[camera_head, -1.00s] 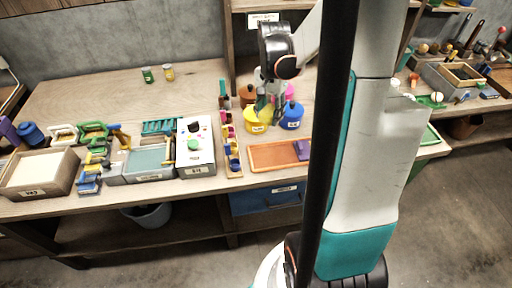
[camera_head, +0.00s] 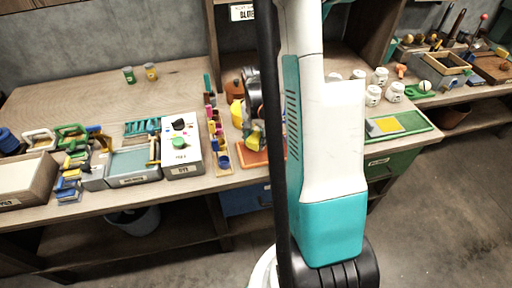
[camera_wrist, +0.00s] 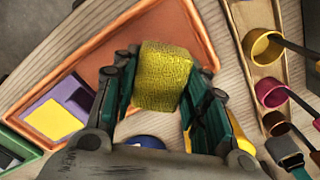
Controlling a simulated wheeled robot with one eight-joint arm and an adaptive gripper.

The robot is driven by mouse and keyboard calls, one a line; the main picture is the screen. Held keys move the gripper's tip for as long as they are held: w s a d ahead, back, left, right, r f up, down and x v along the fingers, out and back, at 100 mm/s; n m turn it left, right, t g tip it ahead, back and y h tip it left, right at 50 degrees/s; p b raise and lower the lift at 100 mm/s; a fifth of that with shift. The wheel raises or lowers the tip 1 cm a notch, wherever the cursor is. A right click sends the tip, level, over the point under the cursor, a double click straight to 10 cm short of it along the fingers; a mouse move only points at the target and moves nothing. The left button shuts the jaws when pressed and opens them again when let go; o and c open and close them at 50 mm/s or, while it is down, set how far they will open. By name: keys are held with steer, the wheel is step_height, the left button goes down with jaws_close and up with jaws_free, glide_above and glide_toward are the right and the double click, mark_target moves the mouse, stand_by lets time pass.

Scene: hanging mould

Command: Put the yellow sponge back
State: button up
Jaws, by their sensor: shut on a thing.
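The yellow sponge (camera_wrist: 163,77) is a block with a rough, speckled face, between the two dark green fingers of my gripper (camera_wrist: 161,88) in the wrist view. My gripper is shut on it. Behind it lies an orange-brown tray (camera_wrist: 188,22) with a raised rim; the sponge is above or in front of the tray, and I cannot tell the gap. In the head view my gripper (camera_head: 254,128) is low over the bench by the tray (camera_head: 247,158), with yellow showing at its tip. My arm hides most of the tray there.
A wooden rack of coloured scoops (camera_head: 216,140) stands left of the tray; it shows at right in the wrist view (camera_wrist: 262,72). A white box with knobs (camera_head: 182,148) is further left. White jars (camera_head: 373,95) stand on the right.

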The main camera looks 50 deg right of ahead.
mark_target(256, 137)
steer(key=shift+f+b, duration=0.6)
steer(key=shift+f, duration=1.35)
steer(key=shift+f, duration=0.2)
steer(key=o, duration=0.8)
steer(key=shift+r, duration=0.1)
step_height(256, 137, up, 12)
steer(key=p, duration=0.4)
steer(key=shift+r, duration=0.15)
